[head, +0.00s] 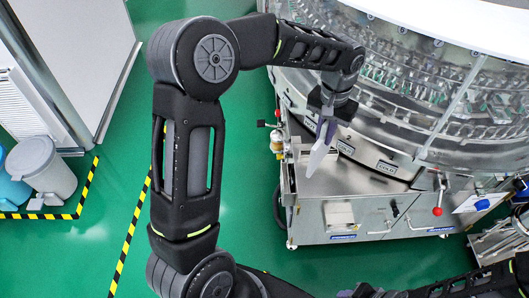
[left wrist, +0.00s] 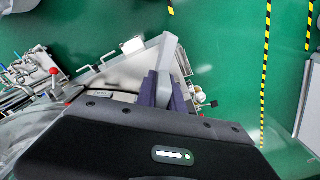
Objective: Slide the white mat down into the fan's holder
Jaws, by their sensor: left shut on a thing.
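My left gripper (head: 327,118) is shut on the white mat (head: 319,158), a pale flat narrow piece that hangs down from the fingers, slightly tilted. The left wrist view shows the gripper's purple-grey fingers (left wrist: 163,92) with the white mat (left wrist: 168,54) extending beyond them. The mat appears in front of the steel washer's lower body, near its left corner; I cannot tell whether it touches anything. I cannot make out the fan or its holder. My right arm (head: 480,284) enters at the bottom right; its fingertips are not clear at the bottom edge.
The round transparent washer (head: 400,90) fills the upper right, above a steel cabinet (head: 365,208). A lever with a red knob (head: 437,211) sticks out on its front. Green floor (head: 250,215) is open left of the cabinet.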

